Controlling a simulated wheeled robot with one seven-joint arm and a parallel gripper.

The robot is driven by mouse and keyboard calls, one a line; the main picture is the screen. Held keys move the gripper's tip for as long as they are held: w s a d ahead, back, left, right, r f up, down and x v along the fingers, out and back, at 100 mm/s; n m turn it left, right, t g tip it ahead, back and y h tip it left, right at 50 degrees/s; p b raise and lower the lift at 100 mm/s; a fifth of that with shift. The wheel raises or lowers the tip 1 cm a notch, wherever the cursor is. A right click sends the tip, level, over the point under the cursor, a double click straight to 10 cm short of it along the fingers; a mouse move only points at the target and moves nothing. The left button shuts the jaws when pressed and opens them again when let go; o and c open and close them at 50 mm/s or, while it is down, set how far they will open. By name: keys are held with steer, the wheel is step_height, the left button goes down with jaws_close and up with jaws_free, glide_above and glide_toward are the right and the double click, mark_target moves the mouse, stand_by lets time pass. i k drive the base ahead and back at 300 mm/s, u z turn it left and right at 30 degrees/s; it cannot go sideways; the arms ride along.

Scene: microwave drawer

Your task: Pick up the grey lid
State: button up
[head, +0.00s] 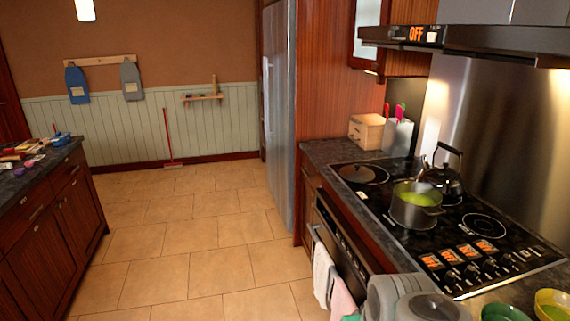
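The pot holds something green, and a dark kettle (447,175) stands behind it. Bowls (552,303) sit at the bottom right. Towels (322,272) hang on the oven front. A cluttered island counter (22,189) is at left. The tiled floor (190,240) between is clear.

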mark_target(356, 173)
steer(key=u, duration=0.6)
steer(key=i, duration=1.7)
steer(key=z, duration=0.3)
steer(key=i, duration=1.6)
steer(key=z, duration=0.75)
